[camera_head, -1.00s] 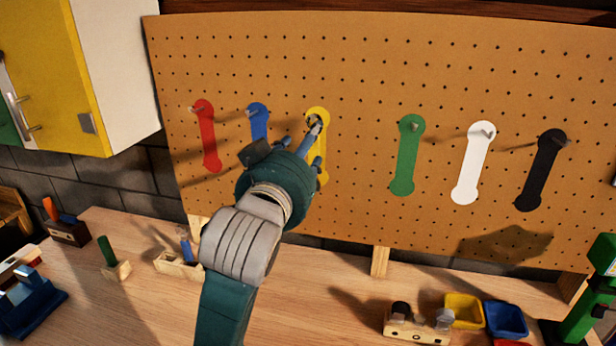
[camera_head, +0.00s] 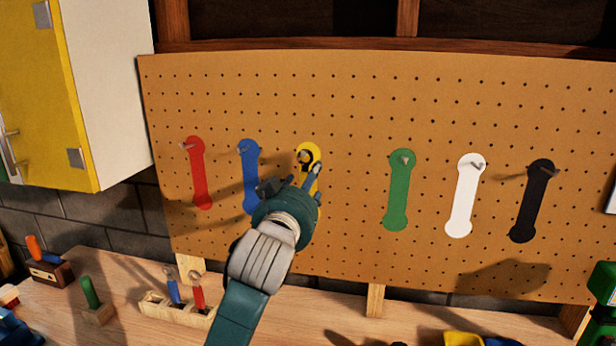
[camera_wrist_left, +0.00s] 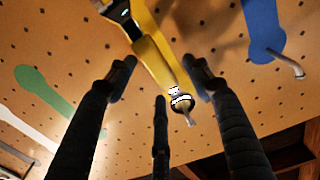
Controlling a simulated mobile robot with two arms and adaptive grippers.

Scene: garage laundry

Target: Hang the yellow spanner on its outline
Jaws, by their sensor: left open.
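The yellow spanner (camera_wrist_left: 152,50) lies against the pegboard over its yellow outline (camera_head: 313,152). In the left wrist view its silver-lined ring end is at a metal peg, which appears to pass through the ring. Its other end, dark and silver, reaches the top edge of that view. My left gripper (camera_head: 292,181) is in front of the spanner and hides most of it in the head view. In the left wrist view the gripper (camera_wrist_left: 160,75) is open, its dark fingers spread around the spanner with gaps showing. My right gripper is not in view.
Red (camera_head: 200,175), blue (camera_head: 250,175), green (camera_head: 399,190), white (camera_head: 464,195) and black (camera_head: 533,200) outlines with pegs flank the yellow one. Below is a wooden bench (camera_head: 130,325) with a tool holder (camera_head: 178,308). A yellow-and-white cabinet (camera_head: 120,90) stands at left.

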